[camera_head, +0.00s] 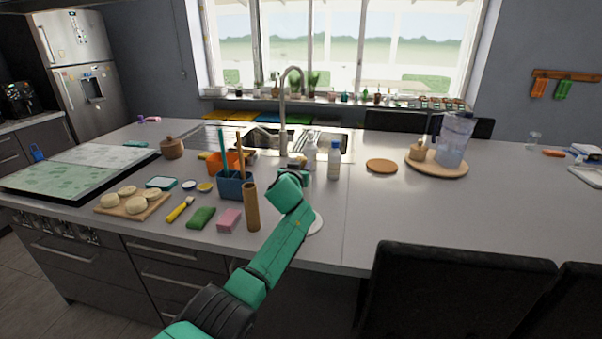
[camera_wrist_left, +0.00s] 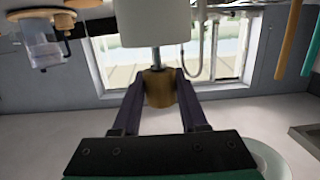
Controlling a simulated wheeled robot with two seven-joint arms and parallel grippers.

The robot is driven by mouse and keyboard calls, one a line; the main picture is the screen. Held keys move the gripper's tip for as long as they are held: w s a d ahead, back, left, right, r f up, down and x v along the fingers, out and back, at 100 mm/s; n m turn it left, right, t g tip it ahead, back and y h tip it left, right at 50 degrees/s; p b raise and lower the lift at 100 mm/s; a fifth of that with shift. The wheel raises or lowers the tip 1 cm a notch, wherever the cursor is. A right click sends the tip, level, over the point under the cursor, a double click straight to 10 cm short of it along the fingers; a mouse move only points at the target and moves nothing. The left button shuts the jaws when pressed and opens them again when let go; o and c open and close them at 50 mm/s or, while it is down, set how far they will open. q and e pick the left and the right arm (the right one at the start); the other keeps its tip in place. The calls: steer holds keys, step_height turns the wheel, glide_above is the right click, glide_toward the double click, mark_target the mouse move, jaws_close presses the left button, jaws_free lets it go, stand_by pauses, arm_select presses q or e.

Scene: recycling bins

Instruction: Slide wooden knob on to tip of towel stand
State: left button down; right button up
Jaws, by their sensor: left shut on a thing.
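My left gripper (camera_head: 288,187) is over the front of the counter; its fingers are hidden in the head view. In the left wrist view, which appears upside down, the gripper (camera_wrist_left: 160,92) is shut on a brown wooden knob (camera_wrist_left: 158,88). The towel stand's metal rod (camera_wrist_left: 156,58) comes out of a white roll (camera_wrist_left: 155,25) and meets the end of the knob in the picture. I cannot tell how far the rod goes into it. In the head view my arm hides the knob and roll; a white round base (camera_head: 316,222) shows beside it. My right gripper is out of view.
A brown cylinder (camera_head: 251,208) and a blue holder (camera_head: 233,186) with brushes stand left of my gripper. Green (camera_head: 201,217) and pink (camera_head: 229,220) sponges lie nearby. Bottles (camera_head: 333,158) stand behind.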

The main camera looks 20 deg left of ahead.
arm_select(q)
steer(key=shift+f, duration=0.2)
stand_by(0.7)
steer(key=shift+c, duration=1.8)
jaws_free()
